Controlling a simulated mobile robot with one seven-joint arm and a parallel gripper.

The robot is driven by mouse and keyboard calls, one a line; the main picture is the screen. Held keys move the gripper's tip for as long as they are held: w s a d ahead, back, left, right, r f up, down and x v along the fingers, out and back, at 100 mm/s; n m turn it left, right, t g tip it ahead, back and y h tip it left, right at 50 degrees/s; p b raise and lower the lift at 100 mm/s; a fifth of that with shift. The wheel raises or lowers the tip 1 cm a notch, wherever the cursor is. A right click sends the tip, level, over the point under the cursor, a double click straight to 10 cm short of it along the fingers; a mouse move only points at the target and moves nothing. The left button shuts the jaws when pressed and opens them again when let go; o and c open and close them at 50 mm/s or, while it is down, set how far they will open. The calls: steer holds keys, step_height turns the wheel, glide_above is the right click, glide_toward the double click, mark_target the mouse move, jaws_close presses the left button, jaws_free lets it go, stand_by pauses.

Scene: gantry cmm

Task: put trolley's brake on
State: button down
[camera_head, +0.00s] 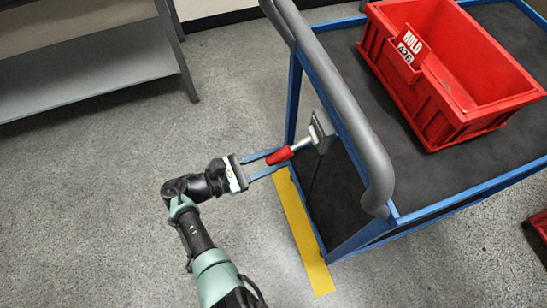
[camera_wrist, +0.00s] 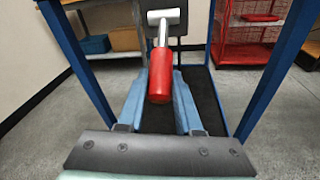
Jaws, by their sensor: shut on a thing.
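The trolley (camera_head: 345,95) has a blue frame, dark decks and a thick grey push handle. Its brake lever (camera_head: 279,156) has a red grip on a silver shaft, fixed to a grey plate (camera_head: 322,131) at the handle end. In the wrist view the red grip (camera_wrist: 162,78) points towards me, below a silver crosspiece. My gripper (camera_head: 269,161) reaches the lever from the left in the head view. Its two blue fingers (camera_wrist: 160,100) lie on either side of the red grip and are shut on it. The fingers' exact contact is partly hidden by the grip.
A red bin (camera_head: 450,110) with a HOLD label stands on the trolley's top deck. Yellow floor tape (camera_head: 303,235) runs beside the trolley. A grey shelf (camera_head: 85,70) stands at the upper left. The floor between shelf and trolley is clear.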

steer(key=shift+d+f, duration=0.1)
steer(key=c, duration=0.6)
jaws_free()
steer(key=v, duration=1.3)
steer(key=shift+b, duration=0.3)
steer(key=shift+w, duration=0.1)
